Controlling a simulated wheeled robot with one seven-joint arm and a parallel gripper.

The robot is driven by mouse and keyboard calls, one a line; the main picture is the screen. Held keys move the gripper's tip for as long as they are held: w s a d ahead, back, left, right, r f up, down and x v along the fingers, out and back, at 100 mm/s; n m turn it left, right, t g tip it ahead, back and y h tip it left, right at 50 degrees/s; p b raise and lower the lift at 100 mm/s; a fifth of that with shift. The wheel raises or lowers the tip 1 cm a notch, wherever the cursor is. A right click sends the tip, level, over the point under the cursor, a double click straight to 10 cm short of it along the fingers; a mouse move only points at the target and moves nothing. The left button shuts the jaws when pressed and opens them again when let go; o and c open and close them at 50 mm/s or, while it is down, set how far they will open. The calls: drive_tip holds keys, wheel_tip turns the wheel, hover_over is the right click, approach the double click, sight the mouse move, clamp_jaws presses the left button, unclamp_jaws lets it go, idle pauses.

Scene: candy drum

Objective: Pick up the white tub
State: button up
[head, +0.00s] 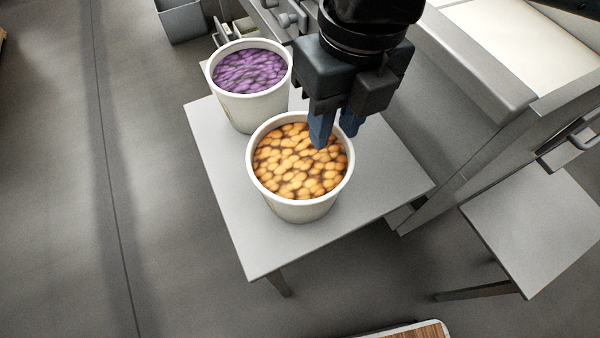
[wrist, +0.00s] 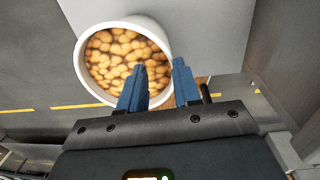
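A white tub (head: 300,211) filled with orange-brown candies stands upright on a small grey table. A second white tub (head: 250,112), filled with purple candies, stands just behind it to the left. My gripper (head: 334,140) is above the right, far side of the orange-candy tub, pointing down. Its two blue fingers are apart with nothing seen between them but the tub's rim area. In the wrist view, one finger of my gripper (wrist: 158,66) overlaps the candies and the other lies outside the rim of the tub (wrist: 160,35). I cannot tell whether either finger touches the tub.
The grey table (head: 232,220) has bare room at its front and right. Grey machinery (head: 450,95) stands close along the right. Another grey table (head: 535,225) is at the right. A grey bin (head: 183,22) is at the back left. The floor at left is clear.

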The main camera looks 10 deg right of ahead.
sight(326, 175)
wheel_tip(326, 175, down, 8)
drive_tip(key=shift+d+r, duration=0.1)
drive_tip(key=shift+r, duration=0.05)
idle(0.3)
clamp_jaws()
drive_tip(key=shift+r, duration=0.1)
idle(1.3)
